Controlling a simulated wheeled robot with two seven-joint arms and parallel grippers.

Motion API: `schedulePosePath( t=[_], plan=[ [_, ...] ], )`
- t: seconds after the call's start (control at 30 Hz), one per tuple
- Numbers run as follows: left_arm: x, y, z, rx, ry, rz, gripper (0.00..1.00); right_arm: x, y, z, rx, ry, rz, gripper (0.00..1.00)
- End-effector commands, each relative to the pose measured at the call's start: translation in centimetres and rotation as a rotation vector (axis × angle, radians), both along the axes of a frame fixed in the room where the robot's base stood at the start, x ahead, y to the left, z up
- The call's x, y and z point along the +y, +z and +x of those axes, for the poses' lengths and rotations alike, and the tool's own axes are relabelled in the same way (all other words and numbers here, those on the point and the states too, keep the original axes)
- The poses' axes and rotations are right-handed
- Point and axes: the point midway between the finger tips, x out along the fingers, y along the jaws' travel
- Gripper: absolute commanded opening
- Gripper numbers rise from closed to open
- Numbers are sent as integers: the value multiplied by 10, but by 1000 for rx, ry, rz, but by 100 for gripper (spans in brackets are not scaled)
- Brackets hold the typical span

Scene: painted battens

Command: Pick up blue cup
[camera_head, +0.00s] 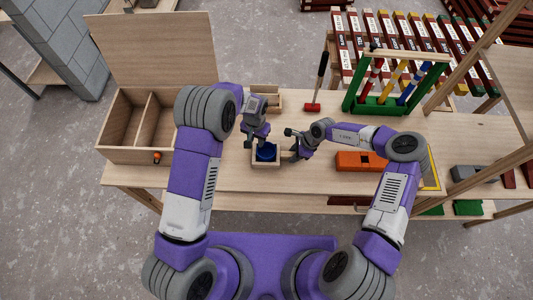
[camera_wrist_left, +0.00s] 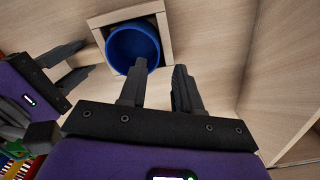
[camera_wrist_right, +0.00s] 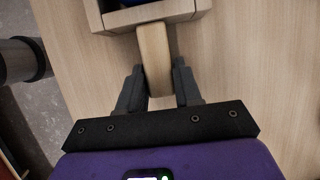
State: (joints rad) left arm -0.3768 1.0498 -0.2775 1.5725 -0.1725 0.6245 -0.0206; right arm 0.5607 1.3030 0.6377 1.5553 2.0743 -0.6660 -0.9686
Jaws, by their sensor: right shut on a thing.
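The blue cup (camera_head: 266,153) sits inside a small square wooden box (camera_head: 267,165) on the table; its open mouth shows in the left wrist view (camera_wrist_left: 133,47). My left gripper (camera_head: 258,141) is above the box, close to the cup. Its fingers (camera_wrist_left: 159,68) are apart with nothing between them, and the cup lies beyond their tips. My right gripper (camera_head: 293,147) is at the right side of the box. Its fingers (camera_wrist_right: 158,75) are shut on the box's wooden handle (camera_wrist_right: 154,52). Only a sliver of the cup shows in the right wrist view.
A lidded wooden bin (camera_head: 135,155) with compartments stands left. Another small wooden box (camera_head: 268,98) and a red-headed mallet (camera_head: 312,107) are behind. A green rack (camera_head: 378,108) with coloured battens and an orange block (camera_head: 360,161) are on the right. My forearms flank the work area.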

Motion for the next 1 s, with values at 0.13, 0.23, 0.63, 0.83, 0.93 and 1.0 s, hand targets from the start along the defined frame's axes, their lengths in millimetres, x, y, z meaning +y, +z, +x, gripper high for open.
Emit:
schedulePosePath(
  t=[0.13, 0.23, 0.63, 0.83, 0.93, 1.0],
  plan=[
    [-1, -12, 1, 3, 0, 1, 33, 0, 0, 0, -1, 0, 0, 0],
    [-4, -28, 3, 3, -1, 1, 33, 0, 0, 0, 0, 0, 0, 0],
    [-5, -55, 4, -1, -1, 0, 33, 0, 0, 0, 0, 0, 0, 0],
    [-6, -54, 4, -1, -1, 0, 14, 0, 0, 0, 0, 0, 0, 0],
    [-6, -54, 4, -1, -1, 0, 0, 0, 0, 0, 0, 0, 0, 0],
    [-6, -54, 4, -1, -1, 0, 0, 0, 0, 0, 0, 0, 0, 0]
  ],
)
